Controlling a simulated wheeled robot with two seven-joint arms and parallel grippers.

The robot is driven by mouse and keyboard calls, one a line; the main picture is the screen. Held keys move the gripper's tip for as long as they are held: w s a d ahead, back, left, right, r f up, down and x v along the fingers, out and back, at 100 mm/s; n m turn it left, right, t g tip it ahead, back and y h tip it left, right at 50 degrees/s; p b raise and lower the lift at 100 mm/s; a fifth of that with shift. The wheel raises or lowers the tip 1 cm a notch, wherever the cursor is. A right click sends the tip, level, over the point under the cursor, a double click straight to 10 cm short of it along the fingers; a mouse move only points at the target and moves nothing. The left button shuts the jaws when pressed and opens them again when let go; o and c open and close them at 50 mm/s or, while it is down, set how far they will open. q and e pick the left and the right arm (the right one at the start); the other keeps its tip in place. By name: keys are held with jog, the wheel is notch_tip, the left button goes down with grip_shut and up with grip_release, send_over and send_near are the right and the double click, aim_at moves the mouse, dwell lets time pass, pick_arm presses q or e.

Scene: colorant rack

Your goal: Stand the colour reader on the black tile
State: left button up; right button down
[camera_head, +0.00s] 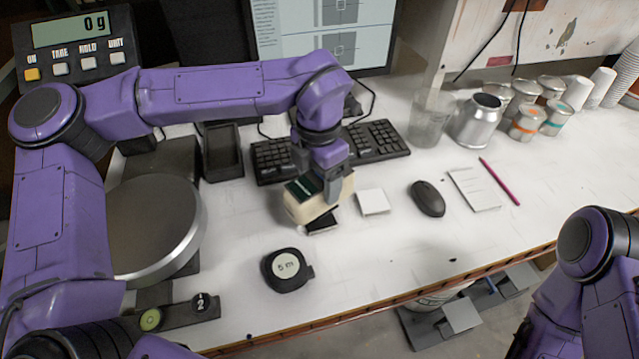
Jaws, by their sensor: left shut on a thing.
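The colour reader (309,207), a cream block with a dark green panel, is in my left gripper (332,186), which is shut on it. The black tile (323,226) shows partly from under the reader's lower right side. The reader hides the rest of the tile, and I cannot tell whether the two touch. The reader looks tilted in this view. Only a link of my right arm shows at the lower right; the right gripper is out of view.
A white tile (373,202) lies just right of the reader. A keyboard (375,139) is behind, a mouse (428,198) and notepad (473,188) to the right. A black tape measure (287,270) lies in front. A scale's round pan (155,228) is at left.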

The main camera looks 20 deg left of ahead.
pick_arm(q)
jog(key=shift+s+f, duration=0.25)
jog(key=shift+f, duration=0.3)
jog(key=shift+s+f, duration=0.2)
jog(key=shift+f, duration=0.35)
jog(key=shift+s+a, duration=0.1)
jog(key=shift+s, duration=0.3)
jog(key=shift+w+f, duration=0.3)
jog(key=shift+w, duration=0.1)
jog(key=o, duration=1.7)
jog(key=shift+o, duration=0.2)
jog(key=shift+s+r, duration=0.1)
jog(key=shift+s, duration=0.15)
notch_tip(320, 180, up, 12)
jog(key=shift+w+r+b, duration=0.1)
jog(key=shift+w+b, duration=0.05)
jog(key=shift+b, duration=0.4)
